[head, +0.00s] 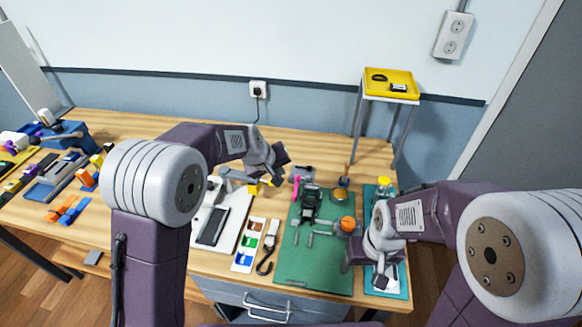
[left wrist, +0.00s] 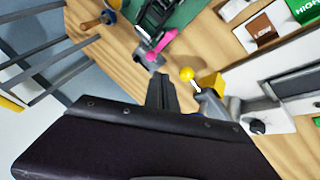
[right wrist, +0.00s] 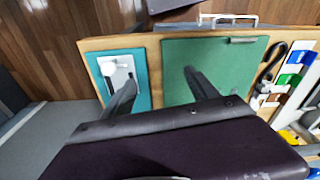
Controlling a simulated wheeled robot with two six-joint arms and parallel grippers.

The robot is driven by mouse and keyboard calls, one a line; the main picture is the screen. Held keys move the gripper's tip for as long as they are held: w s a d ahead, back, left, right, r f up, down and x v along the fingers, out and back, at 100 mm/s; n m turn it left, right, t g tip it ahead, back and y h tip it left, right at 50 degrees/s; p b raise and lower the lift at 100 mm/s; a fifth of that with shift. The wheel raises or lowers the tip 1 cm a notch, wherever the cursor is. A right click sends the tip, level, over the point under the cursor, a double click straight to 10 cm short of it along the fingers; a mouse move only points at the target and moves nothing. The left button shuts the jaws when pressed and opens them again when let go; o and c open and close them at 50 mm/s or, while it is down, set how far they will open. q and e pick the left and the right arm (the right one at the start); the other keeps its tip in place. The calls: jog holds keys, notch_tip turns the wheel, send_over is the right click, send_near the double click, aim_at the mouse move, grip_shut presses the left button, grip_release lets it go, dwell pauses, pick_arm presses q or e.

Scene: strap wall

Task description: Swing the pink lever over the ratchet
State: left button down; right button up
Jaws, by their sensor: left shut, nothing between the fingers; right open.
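The pink lever (head: 296,186) stands at the upper left of the black ratchet (head: 311,204), which sits on a green board (head: 290,260). In the left wrist view the pink lever (left wrist: 160,45) lies just beyond my fingertips, and the black ratchet (left wrist: 148,18) is partly cut off at the top. My left gripper (left wrist: 162,88) is shut and empty, a short way from the lever; in the head view it (head: 279,172) is above the table, behind and left of the lever. My right gripper (right wrist: 160,92) is open and empty above the front edges of the green board and a teal mat (right wrist: 142,68).
An orange knob (head: 347,223) and a brass dome (head: 341,194) stand right of the ratchet. A yellow-tipped grey fixture (left wrist: 205,90) is close beside my left gripper. A strap with a hook (head: 269,248) lies left of the board. A yellow tray (head: 392,82) stands on a raised stand behind.

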aim_at(296, 188)
pick_arm(q)
jog(key=x, duration=0.9)
jog(key=shift+d+f, duration=0.2)
jog(key=shift+f, duration=0.05)
